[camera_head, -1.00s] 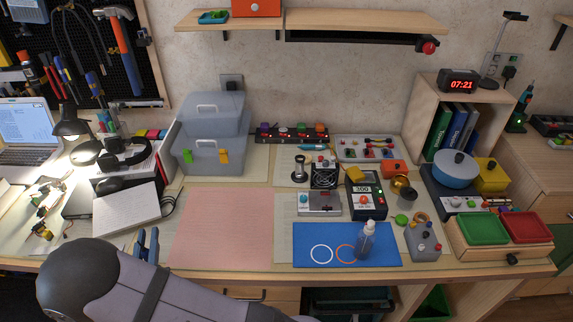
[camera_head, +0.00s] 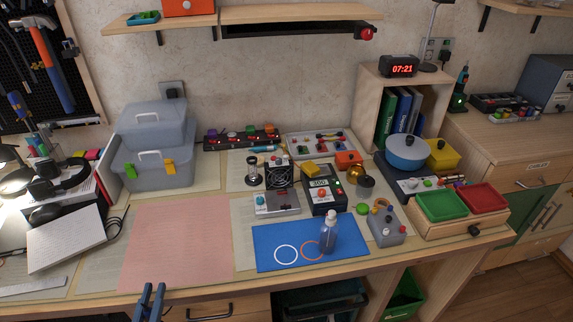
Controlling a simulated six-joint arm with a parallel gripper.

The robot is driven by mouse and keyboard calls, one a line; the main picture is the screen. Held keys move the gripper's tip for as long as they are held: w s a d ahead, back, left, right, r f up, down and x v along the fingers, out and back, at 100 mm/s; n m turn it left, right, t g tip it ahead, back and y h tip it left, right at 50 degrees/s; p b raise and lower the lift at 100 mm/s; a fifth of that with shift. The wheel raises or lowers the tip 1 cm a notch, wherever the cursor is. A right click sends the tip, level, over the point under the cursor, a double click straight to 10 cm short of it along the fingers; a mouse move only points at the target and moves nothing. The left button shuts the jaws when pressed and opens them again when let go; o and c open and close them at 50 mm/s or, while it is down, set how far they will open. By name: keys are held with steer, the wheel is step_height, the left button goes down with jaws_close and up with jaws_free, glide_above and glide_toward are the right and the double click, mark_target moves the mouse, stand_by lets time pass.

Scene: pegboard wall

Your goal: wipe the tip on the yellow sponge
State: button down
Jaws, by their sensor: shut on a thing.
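My gripper (camera_head: 150,297) shows only as two upright blue fingers at the bottom edge, in front of the pink mat (camera_head: 178,240). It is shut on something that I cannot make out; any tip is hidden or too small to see. A small yellow block (camera_head: 311,170), which looks like the sponge, is at the back of the dark station (camera_head: 325,198) with the lit 300 display. My gripper is well to the left of it and nearer the front, not touching it.
A clear bottle (camera_head: 329,237) stands upright on the blue mat (camera_head: 345,258). A larger yellow box (camera_head: 443,155) is by the blue pot (camera_head: 407,150). The pink mat is clear.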

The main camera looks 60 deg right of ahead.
stand_by(0.3)
steer(key=w+d+r+h+p, duration=0.1)
steer(key=w+d+r+p, duration=0.15)
steer(key=r+p, duration=0.95)
steer(key=w+d+r+p, duration=0.25)
steer(key=r+p, duration=0.65)
steer(key=p, duration=0.5)
steer(key=w+d+m+h+b, duration=0.1)
steer(key=w+d+b, duration=0.25)
steer(key=d, duration=0.95)
steer(key=w+d+m+b, duration=0.1)
steer(key=w+d+b, duration=0.3)
steer(key=d, duration=0.9)
steer(key=s+d+r+b, duration=0.2)
steer(key=s+d+b, duration=0.1)
steer(key=s+d, duration=0.3)
steer(key=s+d+r+g+h+b, duration=0.1)
steer(key=s+d+b, duration=0.2)
steer(key=s+d, duration=0.4)
steer(key=s+d+r+b, duration=0.2)
steer(key=s+d+b, duration=0.2)
steer(key=d, duration=0.8)
steer(key=s, duration=0.2)
steer(key=shift+s+d+r+m+g+h, duration=0.3)
steer(key=shift+s+r+m, duration=0.05)
steer(key=shift+m, duration=0.05)
steer(key=shift+f, duration=0.1)
